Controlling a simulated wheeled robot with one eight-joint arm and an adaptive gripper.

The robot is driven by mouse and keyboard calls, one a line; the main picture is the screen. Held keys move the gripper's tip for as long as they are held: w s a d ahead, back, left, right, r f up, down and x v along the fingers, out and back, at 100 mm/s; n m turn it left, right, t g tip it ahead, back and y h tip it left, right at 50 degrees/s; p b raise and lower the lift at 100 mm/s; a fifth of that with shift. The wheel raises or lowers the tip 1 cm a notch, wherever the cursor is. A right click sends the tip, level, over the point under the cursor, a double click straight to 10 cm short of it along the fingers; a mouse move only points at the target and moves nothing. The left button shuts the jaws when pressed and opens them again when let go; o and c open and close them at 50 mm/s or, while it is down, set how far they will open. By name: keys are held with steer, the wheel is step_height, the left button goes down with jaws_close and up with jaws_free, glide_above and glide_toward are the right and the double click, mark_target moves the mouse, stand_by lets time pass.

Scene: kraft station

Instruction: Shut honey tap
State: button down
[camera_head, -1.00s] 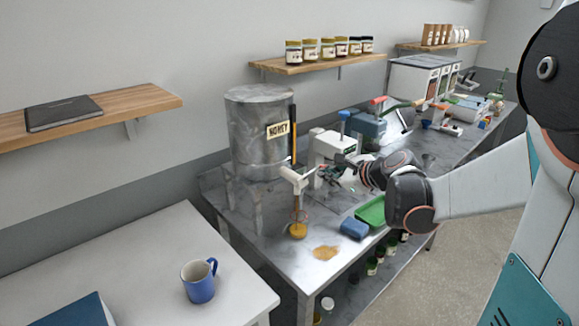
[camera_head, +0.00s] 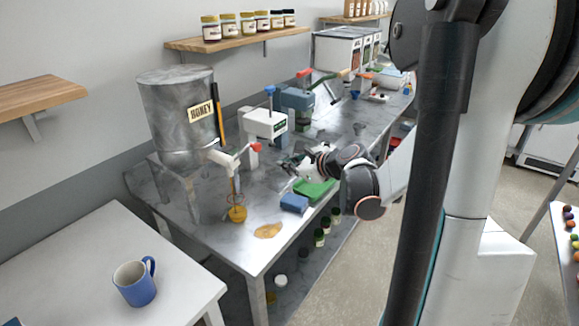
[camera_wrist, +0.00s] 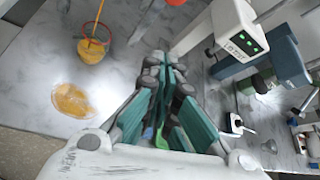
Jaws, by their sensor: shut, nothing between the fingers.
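The honey tap (camera_head: 226,157) is a pale spout low on the grey metal honey tank (camera_head: 172,115), with a red-tipped lever (camera_head: 256,148) pointing out to the right. An amber strand (camera_head: 233,186) hangs below the spout, above a round yellow honey patch (camera_head: 237,214). The patch and a thin red ring around the strand also show in the wrist view (camera_wrist: 92,51). A red tip (camera_wrist: 175,2) shows at that view's top edge. My gripper (camera_head: 288,164) is right of the lever, apart from it. Its teal fingers (camera_wrist: 165,90) are together and empty.
A flat honey puddle (camera_head: 268,231), a blue block (camera_head: 294,203) and a green tray (camera_head: 314,190) lie near the bench front. A white dispenser (camera_head: 265,125) stands behind my gripper. A blue mug (camera_head: 134,284) stands on the white table at lower left.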

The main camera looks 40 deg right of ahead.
steer(key=w+a+b, duration=0.1)
steer(key=w+a, duration=0.1)
steer(key=w, duration=0.3)
steer(key=shift+w+a+r+b, duration=0.3)
steer(key=shift+w+r+b, duration=0.1)
steer(key=shift+r, duration=0.1)
stand_by(0.4)
steer(key=shift+r, duration=0.25)
